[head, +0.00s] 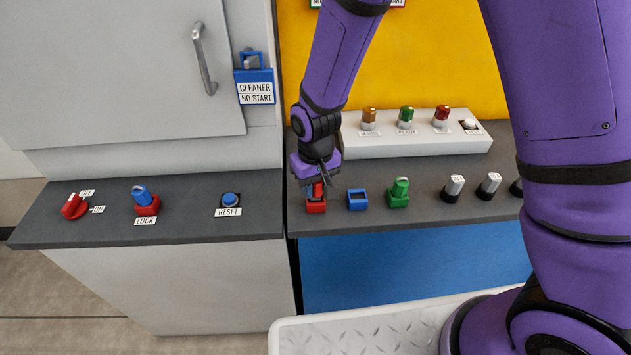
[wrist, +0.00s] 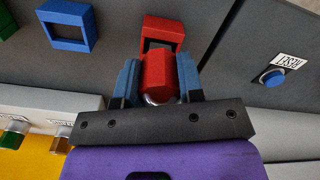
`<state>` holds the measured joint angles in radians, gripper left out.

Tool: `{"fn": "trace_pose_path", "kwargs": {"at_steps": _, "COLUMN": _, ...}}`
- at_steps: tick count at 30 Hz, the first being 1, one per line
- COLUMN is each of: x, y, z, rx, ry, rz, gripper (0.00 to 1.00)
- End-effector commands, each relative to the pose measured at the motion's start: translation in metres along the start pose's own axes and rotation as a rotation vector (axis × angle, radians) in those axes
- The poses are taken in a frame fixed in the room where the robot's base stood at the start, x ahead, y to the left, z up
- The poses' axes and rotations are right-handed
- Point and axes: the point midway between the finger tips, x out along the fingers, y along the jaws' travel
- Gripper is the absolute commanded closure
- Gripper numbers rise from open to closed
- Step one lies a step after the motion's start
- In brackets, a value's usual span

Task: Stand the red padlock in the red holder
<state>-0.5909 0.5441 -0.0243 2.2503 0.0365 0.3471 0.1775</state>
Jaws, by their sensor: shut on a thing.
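The red padlock (wrist: 158,74) is between the two blue-grey fingers of my gripper (wrist: 158,80) in the wrist view, and the gripper is shut on it. A bit of its silver shackle shows at the gripper side. The red holder (wrist: 163,30) is right beyond the padlock's end. In the head view the red holder (head: 316,206) sits on the right-hand counter near its left edge, and my gripper (head: 317,188) is right above it, hiding most of the padlock. I cannot tell whether the padlock is inside the holder or just over it.
An empty blue holder (head: 357,199) and a green holder with a green padlock (head: 399,192) stand to the right. A white lamp box (head: 415,135) is behind. The left counter has a red switch (head: 74,206), a blue-and-red lock (head: 146,201) and a reset button (head: 230,200).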

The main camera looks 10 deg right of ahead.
Motion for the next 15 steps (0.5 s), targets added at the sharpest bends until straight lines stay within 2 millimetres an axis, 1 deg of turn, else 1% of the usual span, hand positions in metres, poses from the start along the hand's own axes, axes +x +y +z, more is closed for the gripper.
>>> {"fn": "trace_pose_path", "kwargs": {"at_steps": 15, "x": 0.014, "y": 0.0, "z": 0.0, "rx": 0.0, "ry": -0.001, "rz": 0.0, "gripper": 0.88}}
